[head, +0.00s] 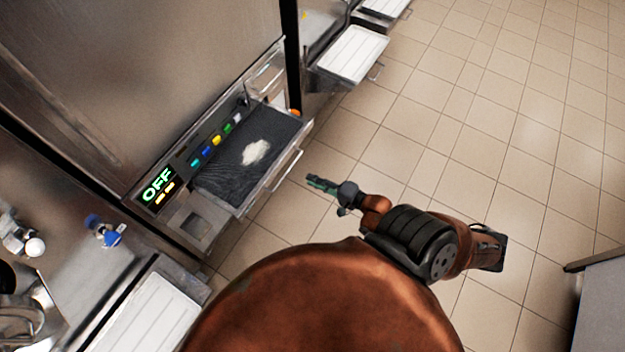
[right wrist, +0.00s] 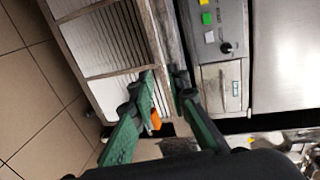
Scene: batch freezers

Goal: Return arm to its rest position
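My right arm (head: 415,238) reaches in from the lower right in the head view. Its gripper (head: 322,184) hangs over the tiled floor, just right of the freezer's front tray. In the right wrist view the two green fingers (right wrist: 163,80) lean toward each other with a gap between their tips. Nothing is held between them. My left arm and gripper are not in view.
A freezer panel (head: 205,150) has coloured buttons and a lit OFF display (head: 157,186). Its dark tray (head: 235,178) bears a white patch (head: 256,152). An orange part (right wrist: 155,120) shows behind the fingers. Open tiled floor (head: 480,110) lies to the right.

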